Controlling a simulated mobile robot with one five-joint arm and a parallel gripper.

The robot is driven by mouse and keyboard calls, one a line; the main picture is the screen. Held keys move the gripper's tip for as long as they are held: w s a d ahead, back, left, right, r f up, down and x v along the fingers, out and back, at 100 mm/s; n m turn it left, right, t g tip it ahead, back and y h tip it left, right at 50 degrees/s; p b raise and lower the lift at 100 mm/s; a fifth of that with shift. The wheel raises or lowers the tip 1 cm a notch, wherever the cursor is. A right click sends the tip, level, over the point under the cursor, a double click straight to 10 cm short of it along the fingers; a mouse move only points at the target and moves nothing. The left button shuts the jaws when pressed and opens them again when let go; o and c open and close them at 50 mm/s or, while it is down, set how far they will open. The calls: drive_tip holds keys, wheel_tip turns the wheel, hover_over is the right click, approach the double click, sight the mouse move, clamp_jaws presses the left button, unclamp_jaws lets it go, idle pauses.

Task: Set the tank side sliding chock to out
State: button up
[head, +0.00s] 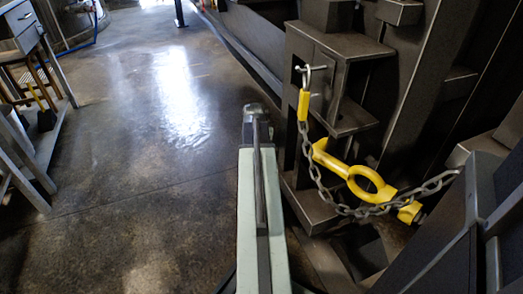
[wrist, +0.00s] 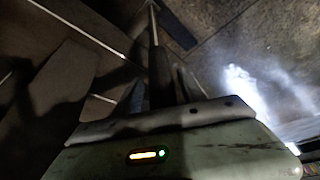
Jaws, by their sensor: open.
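A yellow fitting with a bar and a large ring (head: 369,183) sits low on the dark steel side of the compactor, in the right half of the head view. I cannot tell for sure that it is the sliding chock, or which position it is in. A grey chain (head: 331,197) hangs in a loop around its near side. My gripper (wrist: 160,85) shows dimly in the wrist view as two spread, pointed fingers, open, with nothing seen held. The yellow fitting cannot be made out in the wrist view.
The chain's upper end has a yellow sleeve (head: 303,104) on a shackle (head: 311,74). A smaller yellow piece (head: 409,212) is near its right end. Dark steel frames (head: 455,225) crowd the right. A workbench (head: 24,28) stands far left. The concrete floor (head: 130,150) between is clear.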

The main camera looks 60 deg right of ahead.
clamp_jaws()
drive_tip(key=shift+s, duration=0.1)
drive_tip(key=shift+s+d+r, duration=0.1)
drive_tip(key=shift+d, duration=0.05)
idle(1.1)
